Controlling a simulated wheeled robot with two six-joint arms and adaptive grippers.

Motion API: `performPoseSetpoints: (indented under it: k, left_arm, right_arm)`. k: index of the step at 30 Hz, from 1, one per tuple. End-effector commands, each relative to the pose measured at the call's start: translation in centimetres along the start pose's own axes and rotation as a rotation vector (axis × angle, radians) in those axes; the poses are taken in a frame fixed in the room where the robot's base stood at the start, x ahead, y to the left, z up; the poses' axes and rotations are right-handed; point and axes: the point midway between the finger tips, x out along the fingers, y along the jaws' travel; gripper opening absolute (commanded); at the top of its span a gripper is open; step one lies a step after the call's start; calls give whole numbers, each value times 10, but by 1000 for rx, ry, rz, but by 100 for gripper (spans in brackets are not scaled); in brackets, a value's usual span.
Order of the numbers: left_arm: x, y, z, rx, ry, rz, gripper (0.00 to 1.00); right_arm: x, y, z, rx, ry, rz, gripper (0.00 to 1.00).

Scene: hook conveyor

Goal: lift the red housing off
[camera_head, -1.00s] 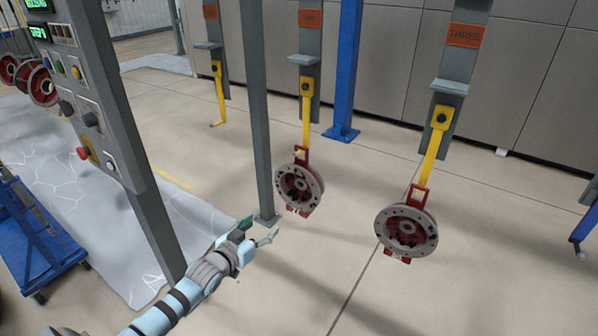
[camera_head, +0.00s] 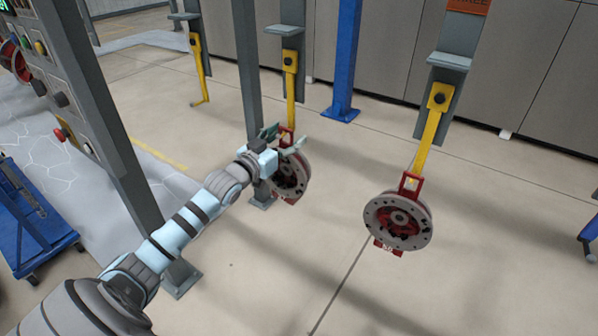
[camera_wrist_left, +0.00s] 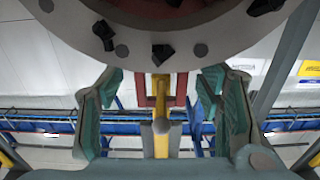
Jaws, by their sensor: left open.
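A round housing with a grey bolted rim and red inside (camera_head: 290,178) hangs by a red bracket from a yellow hook (camera_head: 291,80). A similar red housing (camera_head: 398,220) hangs on the right from another yellow hook (camera_head: 428,138). My left gripper (camera_head: 282,138) is open at the top of the nearer-left housing and partly covers it in the head view. In the left wrist view, the open fingers (camera_wrist_left: 163,92) stand either side of the red bracket (camera_wrist_left: 180,92) and yellow hook (camera_wrist_left: 161,125). The grey housing rim (camera_wrist_left: 190,50) fills the top. I cannot tell whether the fingers touch. My right gripper is out of view.
A grey post (camera_head: 249,70) stands just left of the housing. A control panel (camera_head: 45,75) on another post and a blue cart (camera_head: 35,225) are at the left. A blue column (camera_head: 344,60) stands behind. The floor between the two housings is clear.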

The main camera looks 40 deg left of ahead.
Motion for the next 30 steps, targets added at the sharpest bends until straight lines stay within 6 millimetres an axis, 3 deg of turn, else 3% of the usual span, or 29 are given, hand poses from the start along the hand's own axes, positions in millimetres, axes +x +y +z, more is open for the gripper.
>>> performPoseSetpoints:
  k: [5, 16, 30]
  left_arm:
    - [0, 0, -1, 0, 0, -1, 60]
    - [1, 0, -1, 0, 1, 1, 1]
    - [1, 1, -5, 1, 6, 3, 0]
  right_arm:
    - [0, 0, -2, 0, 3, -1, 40]
    - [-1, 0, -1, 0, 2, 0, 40]
    - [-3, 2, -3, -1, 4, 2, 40]
